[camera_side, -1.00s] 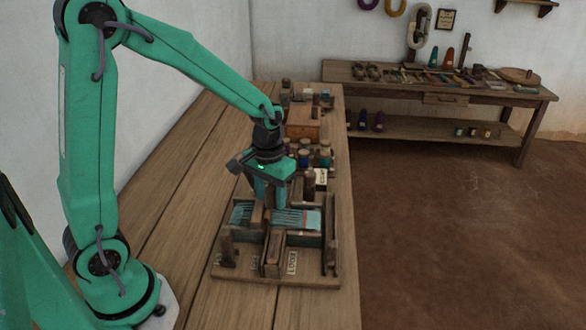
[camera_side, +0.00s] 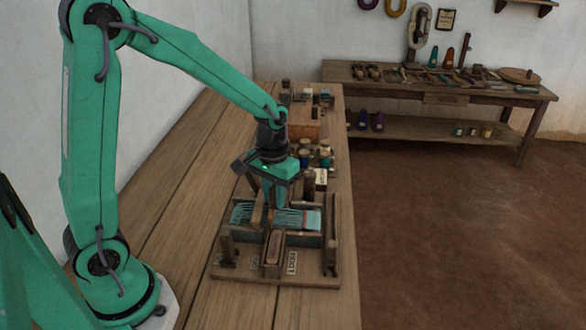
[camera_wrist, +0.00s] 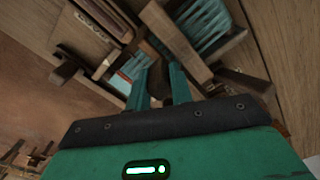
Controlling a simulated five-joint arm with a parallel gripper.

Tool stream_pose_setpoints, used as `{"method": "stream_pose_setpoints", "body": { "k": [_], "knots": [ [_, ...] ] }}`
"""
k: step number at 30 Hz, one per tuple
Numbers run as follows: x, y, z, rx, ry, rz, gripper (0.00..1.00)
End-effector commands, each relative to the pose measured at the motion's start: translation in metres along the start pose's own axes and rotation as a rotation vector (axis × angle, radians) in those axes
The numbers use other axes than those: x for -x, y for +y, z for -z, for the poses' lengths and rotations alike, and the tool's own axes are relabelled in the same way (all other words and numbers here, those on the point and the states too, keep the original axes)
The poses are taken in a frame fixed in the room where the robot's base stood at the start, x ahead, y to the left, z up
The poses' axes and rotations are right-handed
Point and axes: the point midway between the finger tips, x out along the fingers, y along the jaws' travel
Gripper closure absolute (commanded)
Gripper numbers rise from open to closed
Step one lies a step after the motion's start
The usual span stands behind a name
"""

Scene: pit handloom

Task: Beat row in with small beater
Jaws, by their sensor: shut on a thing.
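The small wooden loom (camera_side: 325,272) with teal threads (camera_side: 300,218) stands on the bench, with a "LOOM" label at its front. My gripper (camera_side: 274,205) is low over the loom's middle, close to the threads. In the wrist view, its two teal fingers (camera_wrist: 160,72) are shut on a brown wooden piece, apparently the small beater (camera_wrist: 157,80). The beater's lower part is hidden among the loom's bars, so I cannot tell whether it touches the woven row. More teal threads (camera_wrist: 205,28) show beyond a thick wooden bar (camera_wrist: 172,38).
Bottles and spools (camera_side: 324,157) and a wooden box (camera_side: 303,118) stand behind the loom. The bench (camera_side: 180,215) is bare to the left. A tool table (camera_side: 440,88) stands far off at the back right.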

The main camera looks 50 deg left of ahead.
Motion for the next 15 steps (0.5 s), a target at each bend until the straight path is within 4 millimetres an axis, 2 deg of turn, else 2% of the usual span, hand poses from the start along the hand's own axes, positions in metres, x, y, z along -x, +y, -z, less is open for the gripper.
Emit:
{"method": "stream_pose_setpoints", "body": {
  "k": [15],
  "knots": [
    [0.000,0.023,0.014,-0.001,0.004,-0.001,0.93]
  ]
}}
